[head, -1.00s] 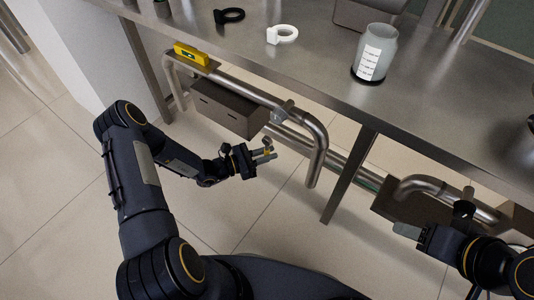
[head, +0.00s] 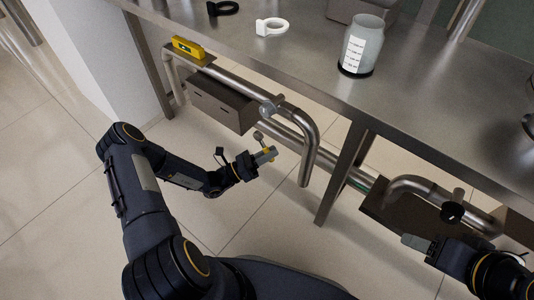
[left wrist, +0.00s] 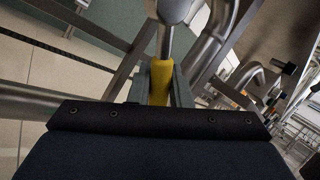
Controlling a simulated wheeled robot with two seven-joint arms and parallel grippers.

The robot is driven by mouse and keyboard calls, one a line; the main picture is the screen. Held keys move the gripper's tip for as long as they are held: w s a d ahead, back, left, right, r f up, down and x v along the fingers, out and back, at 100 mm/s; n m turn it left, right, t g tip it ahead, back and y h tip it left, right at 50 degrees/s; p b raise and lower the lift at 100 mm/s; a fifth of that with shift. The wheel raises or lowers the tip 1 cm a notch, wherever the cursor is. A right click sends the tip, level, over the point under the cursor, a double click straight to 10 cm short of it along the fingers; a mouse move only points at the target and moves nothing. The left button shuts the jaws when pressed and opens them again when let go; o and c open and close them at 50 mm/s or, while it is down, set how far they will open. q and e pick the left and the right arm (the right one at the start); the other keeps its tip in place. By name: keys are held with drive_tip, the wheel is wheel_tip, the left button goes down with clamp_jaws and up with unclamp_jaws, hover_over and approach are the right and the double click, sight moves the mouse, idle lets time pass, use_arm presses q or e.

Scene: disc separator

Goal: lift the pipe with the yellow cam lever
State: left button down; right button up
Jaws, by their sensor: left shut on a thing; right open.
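The bent metal pipe (head: 309,160) runs under the bench and turns down at its right end. A yellow lever grip (left wrist: 160,82) is between my left gripper's fingers in the left wrist view; a metal rod leads from it to a rounded silver part (left wrist: 172,10). In the head view my left gripper (head: 266,155) is shut on this lever, below the pipes, with little of the yellow showing. I cannot tell how the lever joins the pipe. My right gripper (head: 413,242) is open and empty at the lower right, in front of another bent pipe (head: 425,186).
The steel bench (head: 300,68) overhangs the pipes, with a leg (head: 340,178) right of the bent pipe. A grey box (head: 220,103) sits by the pipe. A yellow level (head: 188,47) lies at the left.

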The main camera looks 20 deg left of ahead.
use_arm(q)
drive_tip(key=n+t, duration=0.1)
drive_tip(key=d+n, duration=0.1)
drive_tip(key=r+n+t, duration=0.1)
drive_tip(key=n, duration=0.1)
drive_tip(key=shift+s+d+r+t+y, duration=0.1)
drive_tip(key=shift+s+d+t+y, duration=0.05)
drive_tip(key=shift+s+t+y, duration=0.2)
drive_tip(key=shift+s+d+r+n+t+y+p, duration=0.2)
drive_tip(key=shift+r+n+t+y+p, duration=0.7)
drive_tip(key=shift+n, duration=1.45)
drive_tip(key=shift+w+d+r+n+t+y+p, duration=0.25)
drive_tip(key=shift+r+n+t+y, duration=0.35)
drive_tip(key=shift+n+t+y, duration=1.25)
drive_tip(key=shift+s+d+r+n+t+y+p, duration=0.35)
drive_tip(key=shift+r+n+y, duration=0.5)
drive_tip(key=shift+n, duration=1.95)
drive_tip(key=shift+w+y, duration=0.15)
drive_tip(key=shift+y, duration=0.1)
drive_tip(key=c, duration=1.4)
unclamp_jaws()
drive_tip(key=shift+a+f, duration=0.1)
drive_tip(key=v, duration=0.7)
drive_tip(key=shift+s+a+f+p, duration=0.1)
drive_tip(key=shift+s+f+p, duration=0.2)
drive_tip(key=shift+p, duration=0.05)
